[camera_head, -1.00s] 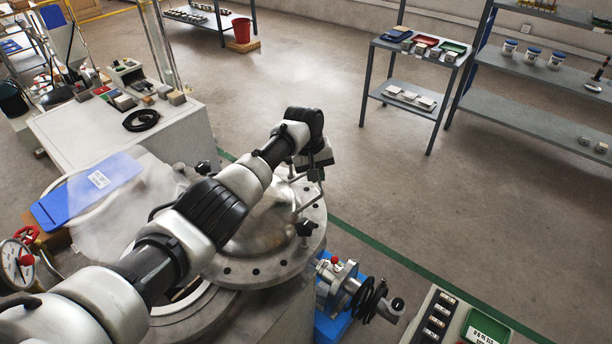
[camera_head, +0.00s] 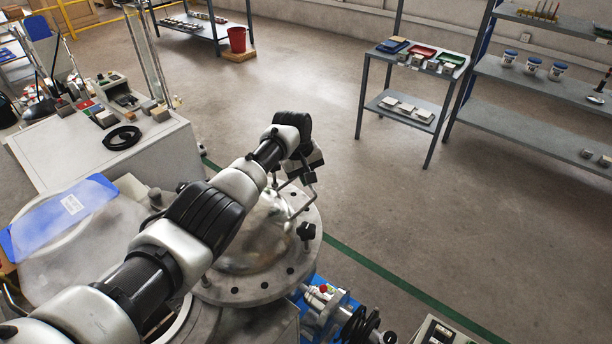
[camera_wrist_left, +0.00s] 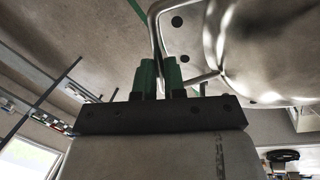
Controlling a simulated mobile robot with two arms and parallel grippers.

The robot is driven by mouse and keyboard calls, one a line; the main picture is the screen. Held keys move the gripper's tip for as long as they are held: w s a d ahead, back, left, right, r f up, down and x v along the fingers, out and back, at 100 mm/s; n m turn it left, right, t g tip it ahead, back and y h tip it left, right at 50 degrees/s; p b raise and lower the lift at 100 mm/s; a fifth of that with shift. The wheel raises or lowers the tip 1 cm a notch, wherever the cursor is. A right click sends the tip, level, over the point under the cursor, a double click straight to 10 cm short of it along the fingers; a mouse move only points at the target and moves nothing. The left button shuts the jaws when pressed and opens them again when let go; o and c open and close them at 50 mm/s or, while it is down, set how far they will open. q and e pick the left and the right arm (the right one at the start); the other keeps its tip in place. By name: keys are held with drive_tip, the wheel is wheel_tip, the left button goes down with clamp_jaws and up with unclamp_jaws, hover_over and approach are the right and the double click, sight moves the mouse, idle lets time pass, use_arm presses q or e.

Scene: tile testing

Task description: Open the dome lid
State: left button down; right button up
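A bent tube handle (camera_head: 303,205) rises from the lid. My left gripper (camera_head: 306,176) is at this handle. In the left wrist view, the green fingers (camera_wrist_left: 159,75) are close together with the handle tube (camera_wrist_left: 155,32) running between them, and the lid (camera_wrist_left: 262,55) beyond. My right gripper is not in view.
A blue-based pump unit (camera_head: 325,312) stands close on the right. A white bench (camera_head: 90,150) with a black cable coil (camera_head: 123,138) is behind left. Shelves (camera_head: 430,105) stand far right, with open floor between.

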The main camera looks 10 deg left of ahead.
use_arm(q)
drive_tip(key=c, duration=1.2)
unclamp_jaws()
drive_tip(key=shift+r, duration=0.15)
drive_tip(key=v, duration=1)
drive_tip(key=shift+r+p, duration=0.3)
drive_tip(key=shift+p, duration=0.05)
